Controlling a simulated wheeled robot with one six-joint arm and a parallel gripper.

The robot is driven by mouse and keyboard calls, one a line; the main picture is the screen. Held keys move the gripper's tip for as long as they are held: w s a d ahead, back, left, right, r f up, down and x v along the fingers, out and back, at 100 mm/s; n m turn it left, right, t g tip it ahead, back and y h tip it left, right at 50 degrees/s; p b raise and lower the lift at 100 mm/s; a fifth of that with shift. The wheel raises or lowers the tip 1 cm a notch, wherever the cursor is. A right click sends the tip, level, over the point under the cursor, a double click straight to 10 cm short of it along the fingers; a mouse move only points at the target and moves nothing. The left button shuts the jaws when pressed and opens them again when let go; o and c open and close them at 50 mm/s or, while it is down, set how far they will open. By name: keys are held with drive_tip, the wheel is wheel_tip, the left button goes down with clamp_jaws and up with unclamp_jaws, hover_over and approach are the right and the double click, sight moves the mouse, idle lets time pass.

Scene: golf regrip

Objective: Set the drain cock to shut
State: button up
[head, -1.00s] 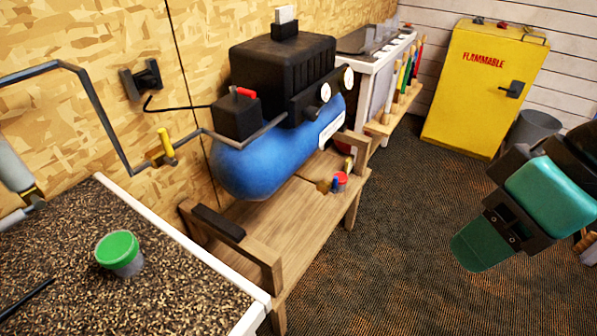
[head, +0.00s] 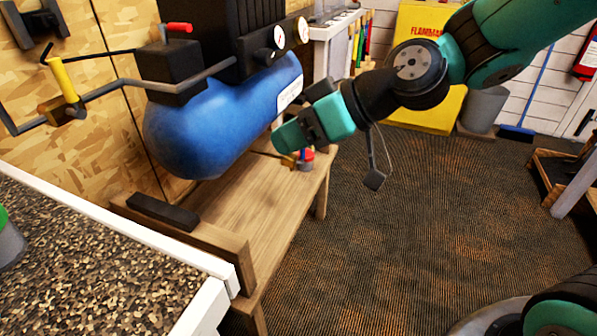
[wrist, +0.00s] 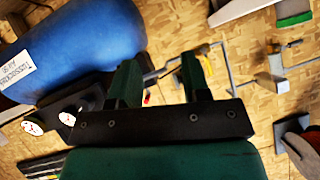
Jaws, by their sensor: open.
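The blue compressor tank (head: 200,125) sits on a wooden bench. Below its far end is a small brass fitting (head: 289,161), which I take to be the drain cock. It is small and partly covered by my gripper, so its handle position is unclear. My gripper (head: 285,138) is beside the tank's right side, above the fitting in the picture. Its fingers are open and empty in the wrist view (wrist: 162,80). The tank also shows at the left of the wrist view (wrist: 80,45); I cannot make out the fitting there.
A yellow-handled valve (head: 63,80) is on the pipe at left. The black block (head: 162,213) lies on the bench's near end. A granular-topped table (head: 90,265) fills the near left.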

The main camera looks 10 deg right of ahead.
drive_tip(key=w+d+f+m+t+b, duration=0.1)
drive_tip(key=w+d+f+t+b, duration=0.15)
drive_tip(key=w+f+b, duration=0.35)
drive_tip(key=w+d+f+t+b, duration=0.2)
drive_tip(key=w+f+t+b, duration=0.15)
drive_tip(key=f+b, duration=0.35)
drive_tip(key=m+t+h+b, duration=0.4)
drive_tip(key=t+b, duration=0.2)
drive_tip(key=b, duration=0.2)
approach(304, 151)
drive_tip(key=p+x, duration=0.3)
drive_tip(key=x, duration=0.9)
drive_tip(key=shift+w+a+r, duration=0.1)
drive_tip(key=shift+w, duration=0.25)
clamp_jaws()
